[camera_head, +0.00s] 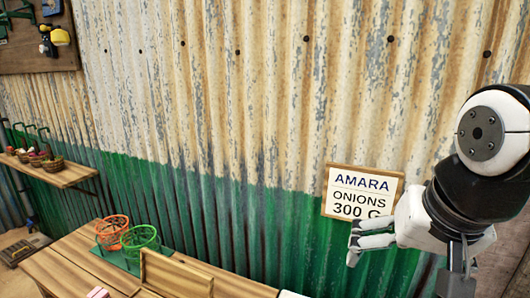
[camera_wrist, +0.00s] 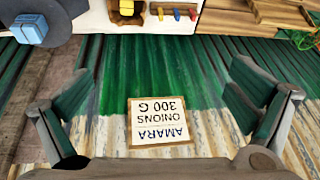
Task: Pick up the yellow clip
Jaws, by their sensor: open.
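In the head view my gripper (camera_head: 354,243) is at the right, in front of the corrugated wall and well apart from the clips.
A framed sign (camera_head: 362,192) reading "AMARA ONIONS 300 G" is on the wall by my gripper. A wooden table (camera_head: 70,265) at lower left bears an orange basket (camera_head: 112,232) and a green basket (camera_head: 140,240). A shelf (camera_head: 70,176) with small baskets is further left.

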